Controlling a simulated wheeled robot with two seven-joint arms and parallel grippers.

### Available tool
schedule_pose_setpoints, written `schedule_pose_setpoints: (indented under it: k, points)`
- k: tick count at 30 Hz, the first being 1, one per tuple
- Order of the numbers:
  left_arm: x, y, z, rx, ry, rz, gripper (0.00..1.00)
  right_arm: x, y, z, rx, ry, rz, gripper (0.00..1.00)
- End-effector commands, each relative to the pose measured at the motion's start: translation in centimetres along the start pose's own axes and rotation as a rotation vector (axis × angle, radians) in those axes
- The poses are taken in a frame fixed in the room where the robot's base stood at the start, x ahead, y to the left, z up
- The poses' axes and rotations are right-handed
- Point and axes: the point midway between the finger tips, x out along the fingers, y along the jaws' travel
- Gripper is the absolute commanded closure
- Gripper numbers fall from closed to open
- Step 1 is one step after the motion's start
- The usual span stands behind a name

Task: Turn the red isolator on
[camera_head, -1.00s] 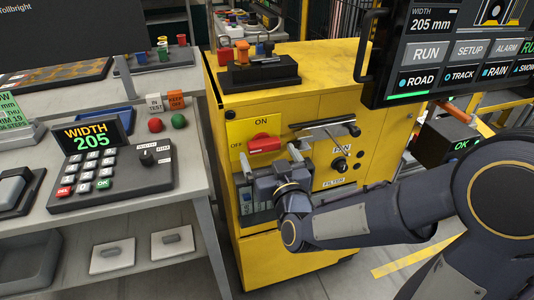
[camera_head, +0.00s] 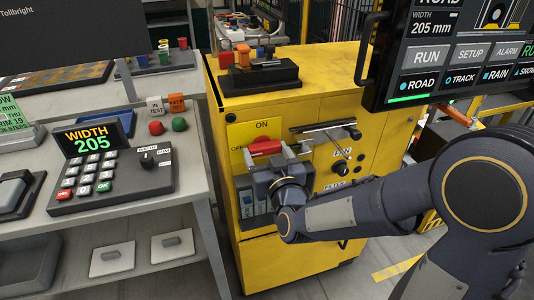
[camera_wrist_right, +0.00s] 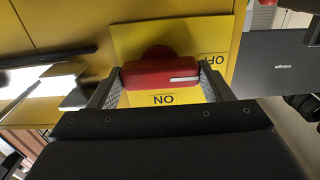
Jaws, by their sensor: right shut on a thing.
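The red isolator handle (camera_head: 264,146) is on a yellow plate (camera_head: 241,131) on the front of the yellow cabinet. The plate has ON at the top and OFF at the left. The handle lies about level, and its white mark points toward OFF in the right wrist view. My right gripper (camera_head: 268,152) is at the handle and partly covers it. In the right wrist view its fingers stand at both ends of the red handle (camera_wrist_right: 160,76), shut on it. My left gripper is not in view.
A horizontal bar handle (camera_head: 325,130) sticks out to the right of the isolator, with a FAN knob (camera_head: 339,167) below it. A screen (camera_head: 450,55) hangs at the upper right. A bench with a keypad (camera_head: 110,180) stands to the left.

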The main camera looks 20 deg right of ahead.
Motion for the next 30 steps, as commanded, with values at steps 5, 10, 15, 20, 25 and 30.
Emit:
schedule_pose_setpoints:
  k: [5, 10, 15, 20, 25, 30]
  points:
    - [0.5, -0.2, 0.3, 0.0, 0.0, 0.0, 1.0, 0.0, 0.0, 0.1, 0.039, 0.001, 0.001, 0.5]
    - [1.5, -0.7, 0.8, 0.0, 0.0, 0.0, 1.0, 0.0, 0.1, 0.3, 0.126, 0.003, 0.002, 0.5]
    - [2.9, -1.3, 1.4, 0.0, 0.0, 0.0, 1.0, 0.0, 0.1, 0.5, 0.263, 0.003, 0.002, 0.5]
    - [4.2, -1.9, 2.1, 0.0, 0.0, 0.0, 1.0, 0.0, 0.1, 0.5, 0.414, 0.004, 0.001, 0.5]
    - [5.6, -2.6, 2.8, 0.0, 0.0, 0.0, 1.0, 0.0, 0.1, 0.5, 0.575, 0.003, 0.0, 0.5]
    - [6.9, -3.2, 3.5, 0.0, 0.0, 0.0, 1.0, 0.0, 0.1, 0.4, 0.737, 0.003, 0.0, 0.5]
